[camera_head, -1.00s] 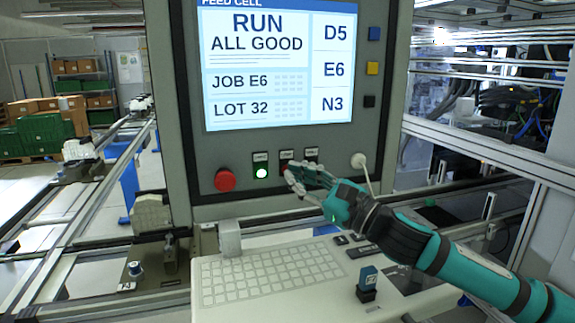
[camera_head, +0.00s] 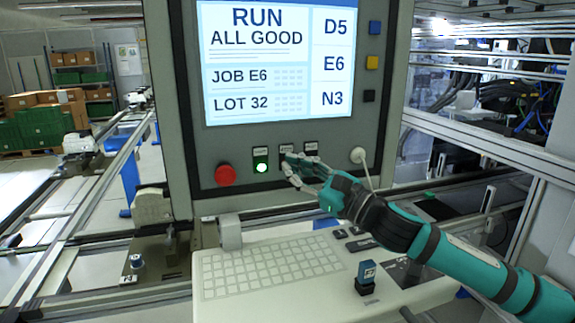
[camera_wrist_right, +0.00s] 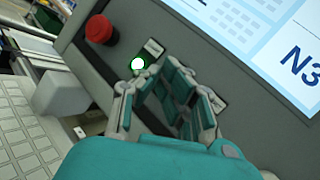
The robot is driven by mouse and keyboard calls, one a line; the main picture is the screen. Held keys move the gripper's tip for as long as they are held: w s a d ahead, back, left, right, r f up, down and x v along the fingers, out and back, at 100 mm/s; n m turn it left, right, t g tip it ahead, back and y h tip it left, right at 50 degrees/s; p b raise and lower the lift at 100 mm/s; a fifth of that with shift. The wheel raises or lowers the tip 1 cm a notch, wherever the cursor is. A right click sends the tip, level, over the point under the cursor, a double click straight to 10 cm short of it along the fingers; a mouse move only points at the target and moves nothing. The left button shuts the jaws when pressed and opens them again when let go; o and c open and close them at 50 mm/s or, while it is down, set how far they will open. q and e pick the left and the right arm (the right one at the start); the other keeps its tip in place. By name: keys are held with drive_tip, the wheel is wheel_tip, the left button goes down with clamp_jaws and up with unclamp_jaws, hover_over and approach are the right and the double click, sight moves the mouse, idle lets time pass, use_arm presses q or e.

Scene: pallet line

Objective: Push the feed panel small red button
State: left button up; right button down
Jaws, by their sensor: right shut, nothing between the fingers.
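The feed panel (camera_head: 210,192) is a grey upright box with a lit screen (camera_head: 265,65) reading RUN, ALL GOOD. Below the screen are a large red mushroom button (camera_head: 225,174), a lit green button (camera_head: 261,167) and small dark labels, one of them at the right (camera_head: 311,148). No small red button shows; the spots under the middle and right labels are covered by my right gripper (camera_head: 290,166). That gripper is shut and empty, its tips at the panel face right of the green button. In the wrist view the fingers (camera_wrist_right: 172,78) also cover this area; contact cannot be told. My left gripper is not in view.
A keyboard shelf (camera_head: 270,270) with a blue-topped block (camera_head: 367,274) lies below the panel. A white round fitting with a cable (camera_head: 358,155) sits right of the gripper. Blue, yellow and black squares (camera_head: 372,62) line the panel's right side. Metal rails run at the left.

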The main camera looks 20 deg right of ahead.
idle(0.7)
drive_tip(key=shift+w+p, duration=0.3)
drive_tip(key=shift+w, duration=0.15)
drive_tip(key=shift+w+p, duration=0.3)
drive_tip(key=shift+w, duration=0.2)
idle(0.6)
drive_tip(key=shift+s, duration=0.9)
drive_tip(key=shift+s, duration=0.1)
